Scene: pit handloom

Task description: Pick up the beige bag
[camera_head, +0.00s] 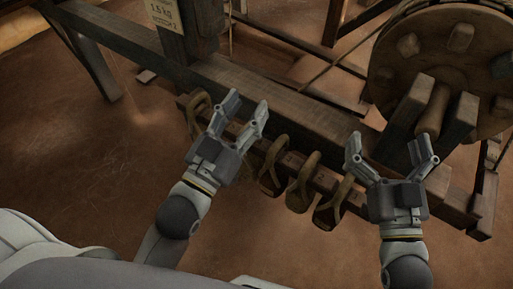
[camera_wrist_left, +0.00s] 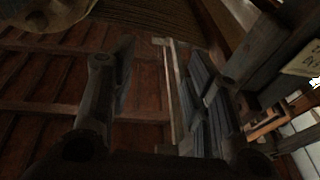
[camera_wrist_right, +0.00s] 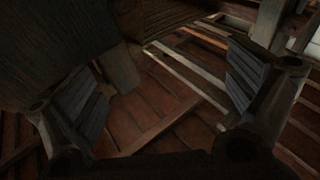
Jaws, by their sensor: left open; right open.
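I cannot make out a beige bag for certain in any view. A tan, rounded shape (camera_wrist_left: 45,14) is cut off at the top left of the left wrist view, and I cannot tell what it is. My left gripper (camera_head: 246,106) is open and empty, in front of or over the wooden rail (camera_head: 325,180) with brown loops. My right gripper (camera_head: 387,148) is open and empty, near the rail's right end. Both also show with spread fingers in their wrist views, left (camera_wrist_left: 158,60) and right (camera_wrist_right: 165,65).
Several brown loops (camera_head: 303,180) hang around the rail. A large wooden wheel (camera_head: 440,60) with pegs stands at the right, close to my right gripper. A post with a "1.5 kg" label (camera_head: 164,14) stands at the top. Bare brown floor (camera_head: 80,150) lies at the left.

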